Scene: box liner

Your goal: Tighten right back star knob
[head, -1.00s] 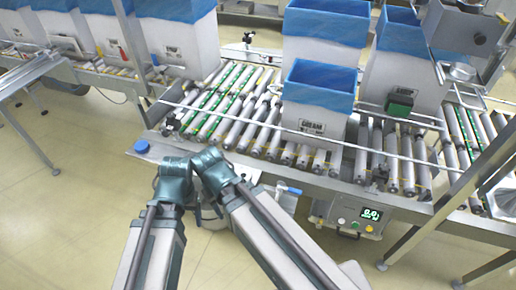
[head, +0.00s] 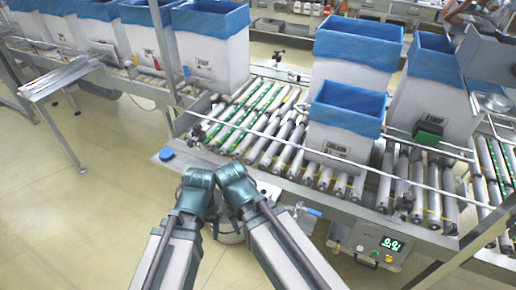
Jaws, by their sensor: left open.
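The box conveyor carries black knobs on its guide rails. A back knob (head: 278,57) stands on a post at the far edge, and a front knob (head: 197,132) sits at the left end. A small dark fitting (head: 403,203) sits at the right front rail. Which is the right back star knob I cannot tell; boxes hide part of the back right rail. My left gripper (head: 198,180) is open at the end of my left arm, short of the conveyor's front edge and apart from the knobs. My right arm ends beside it; its fingers cannot be made out.
Blue-lined white boxes stand on the rollers, one nearest (head: 340,135). A control box (head: 378,245) with a lit display hangs below the front rail. A blue round cap (head: 166,154) marks the front left corner.

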